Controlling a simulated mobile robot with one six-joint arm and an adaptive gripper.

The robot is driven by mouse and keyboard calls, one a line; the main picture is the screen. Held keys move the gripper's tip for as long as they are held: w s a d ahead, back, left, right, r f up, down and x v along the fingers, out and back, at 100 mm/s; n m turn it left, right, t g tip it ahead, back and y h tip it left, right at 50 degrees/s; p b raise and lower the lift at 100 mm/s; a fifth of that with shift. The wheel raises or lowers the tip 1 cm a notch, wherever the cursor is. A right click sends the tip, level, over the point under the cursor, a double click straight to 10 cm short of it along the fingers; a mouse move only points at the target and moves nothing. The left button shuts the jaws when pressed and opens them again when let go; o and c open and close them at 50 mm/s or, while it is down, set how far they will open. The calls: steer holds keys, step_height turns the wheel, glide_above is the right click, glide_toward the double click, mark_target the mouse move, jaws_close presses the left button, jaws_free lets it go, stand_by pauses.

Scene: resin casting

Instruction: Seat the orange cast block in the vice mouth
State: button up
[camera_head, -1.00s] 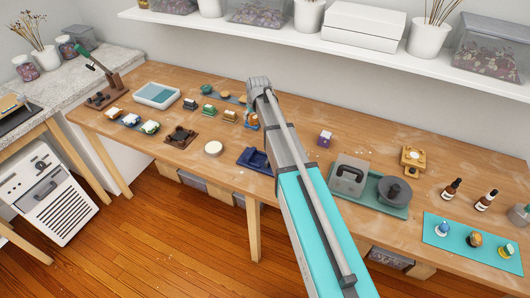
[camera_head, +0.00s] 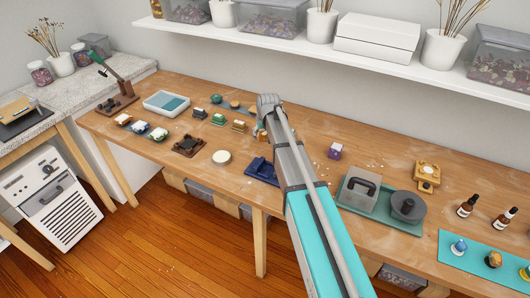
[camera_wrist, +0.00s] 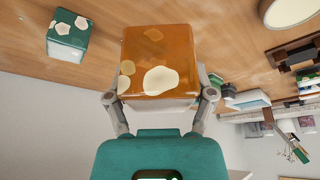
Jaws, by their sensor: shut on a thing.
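The orange cast block (camera_wrist: 155,50) has cream and yellowish spots and fills the upper middle of the wrist view. My gripper (camera_wrist: 161,92) is shut on it, with one finger on each side. A dark blue fixture that looks like the vice (camera_head: 260,170) sits at the bench's front edge, just below my gripper in the picture and partly covered by my arm. I cannot see into its mouth.
A teal block with white spots (camera_wrist: 68,38) shows beside the held block in the wrist view. On the bench (camera_head: 290,220), a purple block (camera_head: 335,151) and a grey pot on a tray (camera_head: 382,221) stand right. A pale disc (camera_head: 221,157) and brown fixture (camera_head: 188,146) lie left.

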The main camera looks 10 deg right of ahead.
mark_target(265, 138)
steer(key=shift+f+b, duration=2.25)
steer(key=shift+f, duration=0.35)
steer(key=shift+f, duration=0.1)
steer(key=shift+f+b, duration=1.75)
steer(key=shift+b, duration=0.1)
steer(key=shift+f, duration=0.2)
steer(key=o, duration=1.2)
steer(key=shift+r, duration=0.1)
steer(key=shift+r, duration=0.15)
steer(key=p+v, duration=1.1)
steer(key=v, duration=0.1)
